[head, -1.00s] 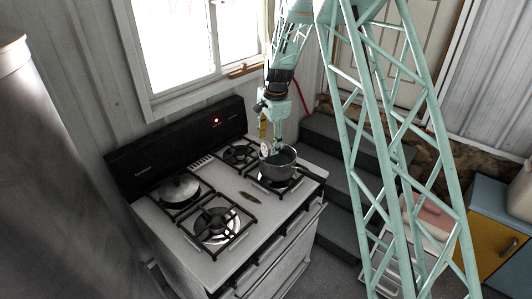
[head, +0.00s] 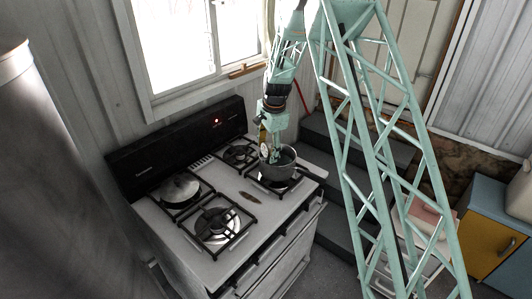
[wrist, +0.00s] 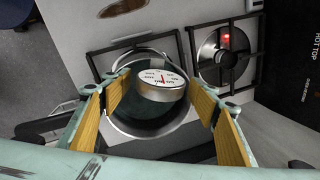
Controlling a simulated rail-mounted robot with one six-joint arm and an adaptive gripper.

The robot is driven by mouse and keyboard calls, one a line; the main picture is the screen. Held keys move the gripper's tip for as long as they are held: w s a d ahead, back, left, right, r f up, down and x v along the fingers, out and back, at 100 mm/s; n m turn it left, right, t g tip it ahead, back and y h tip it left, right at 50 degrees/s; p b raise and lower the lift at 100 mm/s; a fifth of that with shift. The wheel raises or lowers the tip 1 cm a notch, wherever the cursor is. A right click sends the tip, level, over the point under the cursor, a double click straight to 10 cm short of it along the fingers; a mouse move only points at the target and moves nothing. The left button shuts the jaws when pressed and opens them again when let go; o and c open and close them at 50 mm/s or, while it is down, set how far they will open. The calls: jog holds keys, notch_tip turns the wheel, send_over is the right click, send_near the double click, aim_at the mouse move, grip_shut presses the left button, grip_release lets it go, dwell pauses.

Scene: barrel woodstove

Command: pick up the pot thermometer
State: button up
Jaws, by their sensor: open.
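The pot thermometer (wrist: 162,78) has a round white dial with a red needle and a metal rim. It sits at the far rim of a grey saucepan (wrist: 122,122) in the wrist view; its lower part is hidden. In the head view its dial (head: 264,152) is small and partly covered beside my gripper. The saucepan (head: 280,174) stands on the stove's right front burner. My gripper (wrist: 159,78) is open, with wood-coloured pads left and right of the dial. A gap shows on both sides. In the head view my gripper (head: 268,150) is over the pan.
The white stove (head: 188,240) also carries a lidded pan (head: 180,187) at back left. A bare burner (head: 216,224) is at front left, another burner (head: 240,155) at back right. The black back panel (head: 160,153) rises close behind. Dark steps (head: 335,180) are to the right.

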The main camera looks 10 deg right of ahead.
dwell(0.5)
jog(key=c, duration=1)
jog(key=shift+r, duration=0.15)
notch_tip(320, 180, up, 18)
jog(key=shift+f+b, duration=0.1)
jog(key=shift+b, duration=0.75)
